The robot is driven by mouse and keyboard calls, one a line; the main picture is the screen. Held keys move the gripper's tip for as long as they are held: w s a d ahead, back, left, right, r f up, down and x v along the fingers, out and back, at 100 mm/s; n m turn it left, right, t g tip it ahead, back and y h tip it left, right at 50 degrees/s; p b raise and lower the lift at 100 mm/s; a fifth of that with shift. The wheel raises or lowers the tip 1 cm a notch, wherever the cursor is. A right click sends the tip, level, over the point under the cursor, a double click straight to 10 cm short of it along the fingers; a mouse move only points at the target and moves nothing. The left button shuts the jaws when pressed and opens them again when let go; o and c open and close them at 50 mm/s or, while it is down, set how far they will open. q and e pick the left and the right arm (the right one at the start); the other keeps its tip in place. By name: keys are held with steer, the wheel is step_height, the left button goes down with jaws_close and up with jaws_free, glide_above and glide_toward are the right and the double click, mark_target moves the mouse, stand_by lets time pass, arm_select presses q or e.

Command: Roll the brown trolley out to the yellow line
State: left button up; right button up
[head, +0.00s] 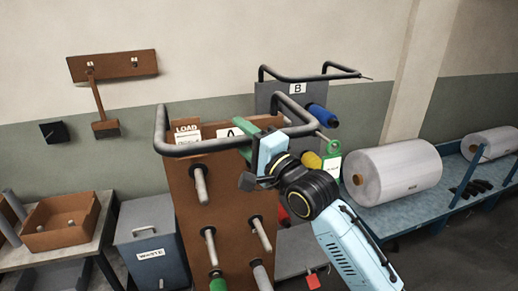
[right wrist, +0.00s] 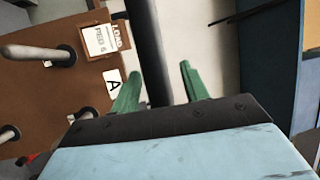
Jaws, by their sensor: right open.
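The brown trolley (head: 205,185) stands upright in the middle of the head view, with a LOAD card, a label A and several pegs on its face. Its black handle bar (head: 205,146) runs around its top. My right gripper (head: 256,137) is open at the right part of this handle. In the right wrist view, the trolley's brown panel (right wrist: 50,95) is at left and the handle bar (right wrist: 150,55) runs between the spread green fingers (right wrist: 158,88). I cannot tell whether they touch it. My left gripper and the yellow line are not in view.
A grey trolley marked B (head: 290,92) stands behind to the right. A grey WASTE bin (head: 150,235) and a table with a brown tray (head: 62,238) are at left. A blue bench (head: 400,215) with large white rolls (head: 395,172) is at right.

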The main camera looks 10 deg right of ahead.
steer(key=b+v, duration=0.2)
steer(key=v, duration=1.1)
